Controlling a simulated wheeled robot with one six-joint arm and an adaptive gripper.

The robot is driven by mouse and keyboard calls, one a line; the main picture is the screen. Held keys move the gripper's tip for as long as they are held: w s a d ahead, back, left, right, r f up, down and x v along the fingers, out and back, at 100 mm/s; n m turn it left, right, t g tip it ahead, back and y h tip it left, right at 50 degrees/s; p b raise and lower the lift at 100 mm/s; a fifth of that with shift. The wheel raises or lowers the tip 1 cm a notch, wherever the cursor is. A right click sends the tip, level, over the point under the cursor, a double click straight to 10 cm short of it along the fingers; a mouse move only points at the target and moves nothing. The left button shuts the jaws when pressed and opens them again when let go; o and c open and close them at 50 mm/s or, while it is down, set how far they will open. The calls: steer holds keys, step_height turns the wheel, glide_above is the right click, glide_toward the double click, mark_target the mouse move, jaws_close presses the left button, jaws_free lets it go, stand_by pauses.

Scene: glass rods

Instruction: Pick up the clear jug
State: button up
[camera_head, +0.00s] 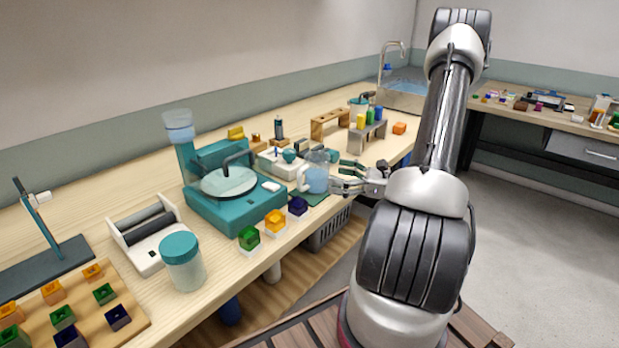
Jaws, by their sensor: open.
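The clear jug (316,179) is a small see-through vessel with bluish contents. It stands near the front edge of the wooden bench, right of the teal machine. My gripper (338,177) reaches in from the right at the height of the jug. Its fingers are open and spread, with the tips close beside the jug's right side. I cannot tell whether a finger touches the jug or passes behind it.
A teal machine (205,205) with a round plate stands left of the jug. Green, orange and dark blue blocks (275,222) line the front edge. A white device (276,165) and a wooden stand (330,122) are behind. A lidded jar (183,262) stands at front left.

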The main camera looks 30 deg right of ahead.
mark_target(318, 173)
steer(key=x, duration=0.6)
steer(key=shift+w, duration=0.25)
steer(key=shift+f, duration=0.1)
steer(key=c, duration=1.3)
